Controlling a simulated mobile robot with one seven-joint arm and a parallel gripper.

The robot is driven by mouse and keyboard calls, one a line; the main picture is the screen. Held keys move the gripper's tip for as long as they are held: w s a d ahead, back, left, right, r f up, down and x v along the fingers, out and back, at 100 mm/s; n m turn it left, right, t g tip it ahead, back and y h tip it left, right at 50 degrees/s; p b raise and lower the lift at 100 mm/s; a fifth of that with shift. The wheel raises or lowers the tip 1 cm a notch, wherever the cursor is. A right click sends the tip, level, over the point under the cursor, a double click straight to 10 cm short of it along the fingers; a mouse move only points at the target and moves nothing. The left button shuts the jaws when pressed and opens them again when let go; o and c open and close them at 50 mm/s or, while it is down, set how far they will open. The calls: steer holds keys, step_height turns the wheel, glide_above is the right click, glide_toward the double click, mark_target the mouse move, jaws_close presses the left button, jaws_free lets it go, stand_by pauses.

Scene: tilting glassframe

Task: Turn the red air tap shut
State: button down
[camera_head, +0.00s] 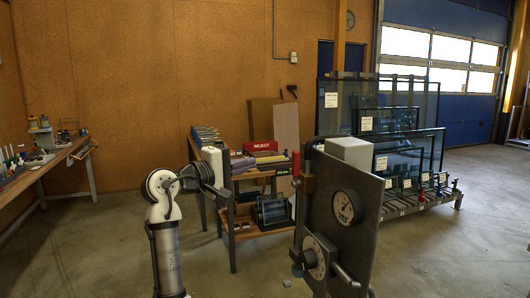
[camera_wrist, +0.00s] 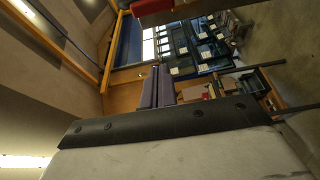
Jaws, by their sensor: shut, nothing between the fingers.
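The red air tap (camera_head: 296,163) is a small red handle on a brass-coloured body, on the pipe at the left edge of the grey panel (camera_head: 362,237). The red handle appears upright in the head view. A red part, likely the same handle, shows at the top edge of the wrist view (camera_wrist: 152,8), cut off by the frame. My gripper (camera_wrist: 156,72) is shut and empty, its two grey-purple fingers side by side. In the head view my gripper (camera_head: 253,163) points right, left of the tap, with a visible gap. Whether they are level in depth is unclear.
The panel carries a round gauge (camera_head: 346,208) and a dial with a lever (camera_head: 318,258). A white block (camera_head: 349,152) sits on top. A wooden shelf table (camera_head: 233,222) stands behind my arm. Framed glass panes (camera_head: 408,150) lean on a rack behind, right. A workbench (camera_head: 47,168) stands far left.

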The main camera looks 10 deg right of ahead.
mark_target(296, 169)
steer(key=d+p, duration=0.5)
steer(key=d, duration=0.4)
steer(key=shift+w+d, duration=0.4)
steer(key=shift+w, duration=0.05)
